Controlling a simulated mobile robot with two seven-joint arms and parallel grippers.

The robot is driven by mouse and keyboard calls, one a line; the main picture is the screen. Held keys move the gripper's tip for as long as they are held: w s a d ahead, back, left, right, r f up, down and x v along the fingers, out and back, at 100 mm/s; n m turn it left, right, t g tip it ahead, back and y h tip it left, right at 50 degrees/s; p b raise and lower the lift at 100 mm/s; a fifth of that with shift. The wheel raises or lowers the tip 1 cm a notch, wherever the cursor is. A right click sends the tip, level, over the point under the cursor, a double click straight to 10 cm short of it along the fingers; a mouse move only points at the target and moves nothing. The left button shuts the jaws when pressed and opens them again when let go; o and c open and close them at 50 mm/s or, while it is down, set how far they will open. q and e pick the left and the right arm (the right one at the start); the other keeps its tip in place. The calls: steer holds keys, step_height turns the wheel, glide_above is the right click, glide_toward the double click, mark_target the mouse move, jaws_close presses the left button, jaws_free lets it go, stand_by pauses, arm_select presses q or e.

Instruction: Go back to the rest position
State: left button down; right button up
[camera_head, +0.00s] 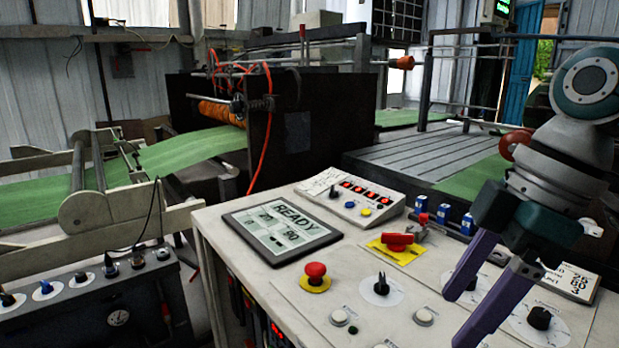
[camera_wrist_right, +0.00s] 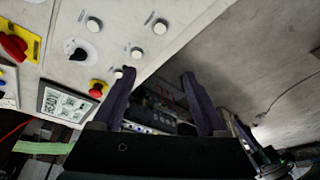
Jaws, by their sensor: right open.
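My right gripper (camera_head: 456,318) comes in from the right over the white control desk (camera_head: 225,222), its two purple fingers apart and nothing between them. In the right wrist view the open fingers (camera_wrist_right: 158,78) point past the desk's edge, with the floor and a dark unit with knobs beyond. I cannot tell its exact height above the desk. On the desk are a red mushroom button (camera_head: 316,271) on a yellow base, black knobs (camera_head: 381,284) and a red switch (camera_head: 397,241) on a yellow plate. My left gripper is not in view.
A tablet display (camera_head: 281,230) reading "READY" lies on the desk, with a small button box (camera_head: 350,199) behind it. Blue switches (camera_head: 467,224) stand near my right arm. A machine with green sheet (camera_head: 190,147) stands behind left. A knob panel (camera_head: 82,283) is at lower left.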

steer(key=s+f+m, duration=0.1)
steer(key=s+f, duration=0.1)
steer(key=s+a+f+m, duration=0.1)
steer(key=s+f, duration=0.3)
steer(key=shift+a+m+t+h, duration=0.3)
steer(key=shift+a+m, duration=0.1)
steer(key=s+d+m+t+h+p, duration=0.1)
steer(key=s+d+m+t+h, duration=0.3)
steer(key=s+m, duration=0.9)
step_height(320, 180, up, 38)
steer(key=s+n+g+y+p, duration=0.1)
steer(key=s+n+p, duration=0.1)
steer(key=p, duration=3.5)
steer(key=shift+s+d+f+n+g, duration=0.25)
steer(key=shift+d+n+g, duration=0.1)
steer(key=shift+n, duration=0.15)
